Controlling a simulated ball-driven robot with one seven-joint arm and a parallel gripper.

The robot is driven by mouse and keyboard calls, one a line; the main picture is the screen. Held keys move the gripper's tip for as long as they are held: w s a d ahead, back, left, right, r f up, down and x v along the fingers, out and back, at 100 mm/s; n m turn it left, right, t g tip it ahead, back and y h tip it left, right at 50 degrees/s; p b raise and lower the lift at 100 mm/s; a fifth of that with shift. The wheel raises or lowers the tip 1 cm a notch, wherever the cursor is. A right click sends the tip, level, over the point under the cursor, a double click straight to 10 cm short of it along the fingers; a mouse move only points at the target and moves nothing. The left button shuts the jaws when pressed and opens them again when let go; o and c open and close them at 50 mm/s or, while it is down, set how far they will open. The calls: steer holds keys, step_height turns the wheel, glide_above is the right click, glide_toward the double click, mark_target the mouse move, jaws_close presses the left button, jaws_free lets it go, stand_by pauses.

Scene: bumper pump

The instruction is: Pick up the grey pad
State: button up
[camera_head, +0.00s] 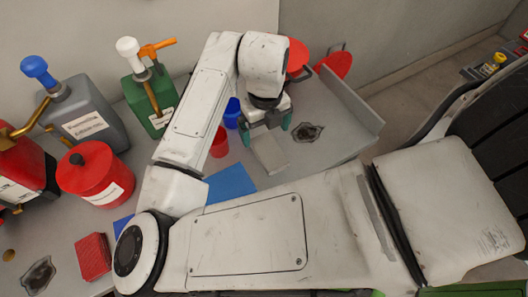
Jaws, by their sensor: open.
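The grey pad (270,154) is a flat light-grey block lying on the grey work surface, right of the middle of the counter. My gripper (267,127) is open, with its teal fingertips just beyond the pad's far end in the picture. It points down and holds nothing that I can see. I cannot tell how high the fingertips are above the surface. My white arm comes up from the lower part of the view and bends over to the gripper.
A blue pad (230,184) lies nearer, partly behind my arm. A red cup (219,143) and a blue cup (232,113) stand left of my gripper. A dark drain (307,132) lies right of the pad. Pump canisters, a grey one (88,118) and a green one (151,101), and a red can (95,174) stand left.

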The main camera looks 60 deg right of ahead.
mark_target(269, 150)
step_height(269, 150, down, 4)
steer(key=shift+s+d+f+p, duration=0.15)
steer(key=shift+f+p, duration=0.1)
steer(key=shift+f, duration=0.6)
steer(key=shift+s+f+p, duration=0.15)
steer(key=shift+f+p, duration=0.1)
steer(key=shift+f, duration=0.65)
steer(key=shift+s+d+f+p, duration=0.15)
steer(key=shift+f+p, duration=0.1)
steer(key=shift+f, duration=0.6)
steer(key=shift+c, duration=0.3)
steer(key=c, duration=1)
